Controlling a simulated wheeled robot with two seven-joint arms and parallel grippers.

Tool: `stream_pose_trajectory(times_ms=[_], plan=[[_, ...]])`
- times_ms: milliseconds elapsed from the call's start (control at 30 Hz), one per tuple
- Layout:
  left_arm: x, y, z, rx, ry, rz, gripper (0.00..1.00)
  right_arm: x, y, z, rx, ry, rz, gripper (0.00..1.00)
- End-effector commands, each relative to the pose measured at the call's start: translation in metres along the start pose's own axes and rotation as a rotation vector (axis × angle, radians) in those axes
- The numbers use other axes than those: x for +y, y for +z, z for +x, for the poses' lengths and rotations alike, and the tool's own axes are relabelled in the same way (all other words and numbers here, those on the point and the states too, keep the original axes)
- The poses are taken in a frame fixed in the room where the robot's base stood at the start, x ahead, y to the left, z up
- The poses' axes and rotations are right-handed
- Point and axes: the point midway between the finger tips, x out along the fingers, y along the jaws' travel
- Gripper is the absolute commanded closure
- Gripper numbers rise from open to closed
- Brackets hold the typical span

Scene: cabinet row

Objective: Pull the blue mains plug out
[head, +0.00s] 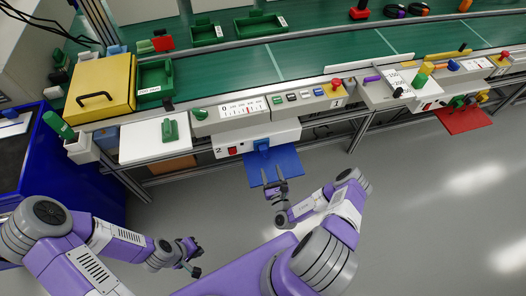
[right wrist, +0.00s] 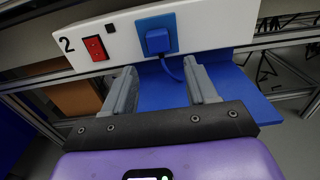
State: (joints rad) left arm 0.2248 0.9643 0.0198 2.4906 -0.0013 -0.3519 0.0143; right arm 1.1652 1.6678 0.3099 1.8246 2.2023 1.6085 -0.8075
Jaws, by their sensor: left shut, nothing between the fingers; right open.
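The blue mains plug (right wrist: 158,41) sits in a blue socket plate (right wrist: 174,22) on a white panel marked 2. In the head view the blue plug (head: 262,145) shows small on the panel front. A blue cord hangs from the plug. My right gripper (right wrist: 166,80) is open and empty, just in front of and below the plug, with its two fingers apart and pointing toward the panel. In the head view my right gripper (head: 274,174) is over the blue shelf. My left gripper (head: 191,258) is shut and empty, low at the left, far from the panel.
A red switch (right wrist: 95,48) is left of the socket. A blue shelf (right wrist: 222,87) juts out below the panel. Above are a control row (head: 290,98) and a green conveyor (head: 310,55). A second panel has a red shelf (head: 465,120). The floor at right is clear.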

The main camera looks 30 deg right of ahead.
Motion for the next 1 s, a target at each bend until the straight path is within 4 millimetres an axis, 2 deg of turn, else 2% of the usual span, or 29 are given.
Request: stream_pose_trajectory(times_ms=[467, 600, 800, 1000], plan=[[-0.013, -0.001, 0.034, 0.0, 0.0, 0.0, 1.0, 0.002, -0.002, 0.065, -0.005, 0.008, -0.001, 0.43], [-0.012, -0.001, 0.031, 0.0, 0.0, 0.0, 1.0, 0.002, 0.001, 0.081, -0.003, 0.007, 0.001, 0.43], [-0.012, -0.001, 0.032, 0.0, 0.0, 0.0, 1.0, 0.003, 0.001, 0.093, -0.001, 0.008, 0.001, 0.43], [-0.012, -0.001, 0.032, 0.0, 0.0, 0.0, 1.0, 0.003, 0.001, 0.096, 0.0, 0.008, 0.002, 0.43]])
